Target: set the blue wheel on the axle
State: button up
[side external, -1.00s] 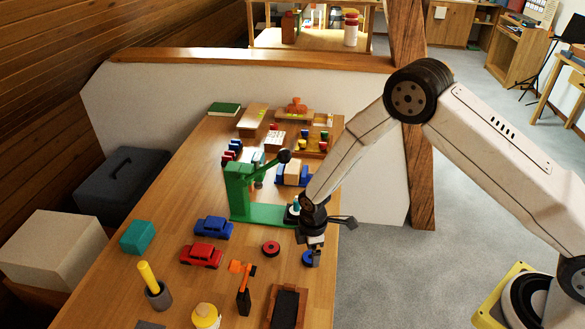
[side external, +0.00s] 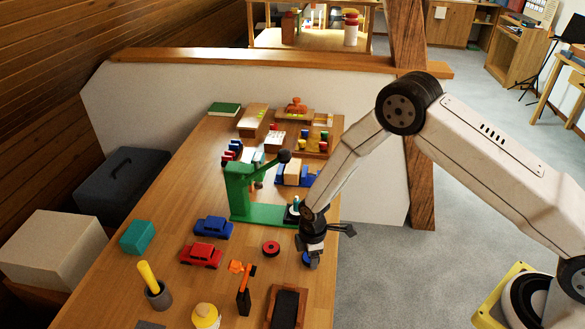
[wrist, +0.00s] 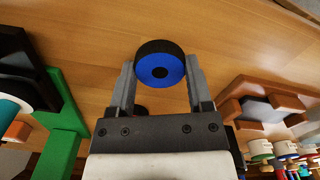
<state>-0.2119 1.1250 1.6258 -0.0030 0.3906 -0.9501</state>
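In the wrist view the wheel (wrist: 160,70) sits between the tips of my gripper (wrist: 160,75). The fingers flank its rim closely, with only narrow gaps visible, and look open around it. In the side view my gripper (side external: 311,253) points down over the wheel. A small upright pale-teal pin (side external: 296,202), possibly the axle, stands at the foot of the green press (side external: 240,195).
A red wheel (side external: 271,248) lies left of my gripper. A dark tray with a brown rim (side external: 304,308) is nearer the camera. Blue (side external: 213,228) and red (side external: 202,255) toy cars stand further left. Bare wood lies between these things.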

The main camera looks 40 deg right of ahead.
jog(key=c, duration=0.7)
jog(key=shift+o, duration=0.2)
jog(key=shift+r, duration=0.1)
jog(key=shift+r, duration=1.05)
jog(key=s+d+r, duration=0.2)
jog(key=s+r, duration=0.8)
jog(key=s, duration=0.3)
jog(key=shift+s+d+r, duration=0.2)
jog(key=shift+s+r, duration=0.2)
jog(key=shift+r, duration=0.1)
